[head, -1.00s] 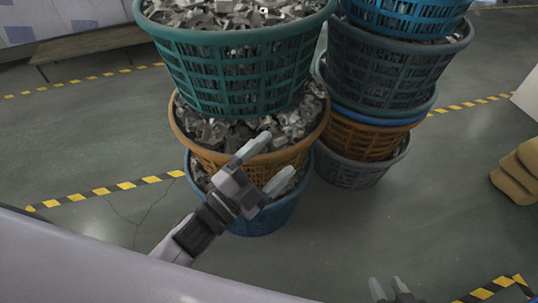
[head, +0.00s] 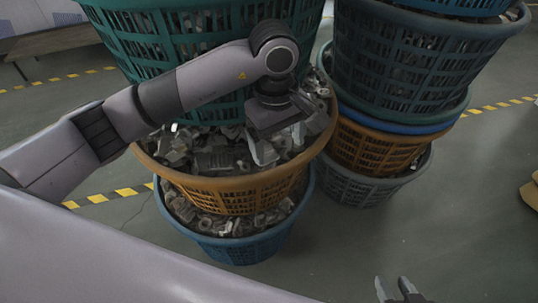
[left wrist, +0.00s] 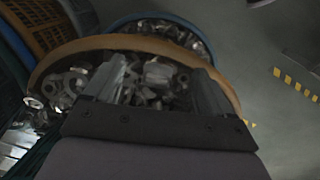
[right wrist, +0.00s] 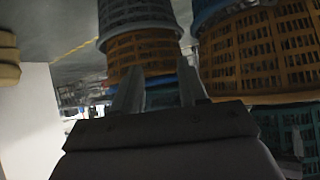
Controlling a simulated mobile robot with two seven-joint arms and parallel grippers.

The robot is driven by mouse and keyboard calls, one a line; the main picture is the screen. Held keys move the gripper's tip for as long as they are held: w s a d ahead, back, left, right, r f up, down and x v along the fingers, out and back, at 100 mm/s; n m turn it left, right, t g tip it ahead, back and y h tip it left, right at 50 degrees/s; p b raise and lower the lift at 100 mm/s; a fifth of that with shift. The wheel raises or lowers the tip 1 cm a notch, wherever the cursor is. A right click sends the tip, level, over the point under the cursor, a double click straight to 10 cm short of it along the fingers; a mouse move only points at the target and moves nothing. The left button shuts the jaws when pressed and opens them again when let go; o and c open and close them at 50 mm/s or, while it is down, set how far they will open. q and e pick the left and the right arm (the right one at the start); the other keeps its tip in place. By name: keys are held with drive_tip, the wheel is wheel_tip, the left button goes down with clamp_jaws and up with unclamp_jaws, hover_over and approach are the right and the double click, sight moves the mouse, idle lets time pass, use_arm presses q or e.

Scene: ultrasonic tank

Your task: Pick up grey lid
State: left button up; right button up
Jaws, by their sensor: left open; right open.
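I cannot make out a grey lid among the many grey and whitish pieces (head: 205,155) in the orange basket (head: 225,195). My left gripper (head: 290,138) points down over these pieces, its fingers apart with nothing clearly held between them. The left wrist view shows the open left fingers (left wrist: 160,85) above the orange basket's contents (left wrist: 160,72); whether they touch any piece I cannot tell. My right gripper (head: 392,283) is open and empty over the floor at the bottom right, clear of the baskets; its fingers (right wrist: 160,90) also show in the right wrist view.
A green basket (head: 190,50) is stacked above the orange one, close behind my left arm. A blue basket (head: 240,248) with more pieces is underneath. Another basket stack (head: 400,75) stands to the right. The floor (head: 450,210) at right is open, with yellow-black tape.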

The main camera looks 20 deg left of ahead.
sight(265, 150)
use_arm(q)
drive_tip(key=w+a+y, duration=0.1)
drive_tip(key=w+a+t, duration=0.1)
drive_tip(key=shift+w+a+r+y, duration=0.1)
drive_tip(key=shift+a+r+y, duration=0.2)
drive_tip(key=shift+a+y, duration=0.1)
drive_tip(key=shift+w+a+f, duration=0.15)
drive_tip(key=shift+a+f, duration=0.05)
drive_tip(key=shift+f, duration=0.1)
drive_tip(key=f, duration=0.2)
drive_tip(key=f+b, duration=0.1)
drive_tip(key=f, duration=0.3)
drive_tip(key=shift+w+a, duration=0.15)
drive_tip(key=shift+w, duration=0.15)
drive_tip(key=shift+c, duration=0.3)
drive_tip(key=c, duration=1.1)
drive_tip(key=shift+r, duration=0.1)
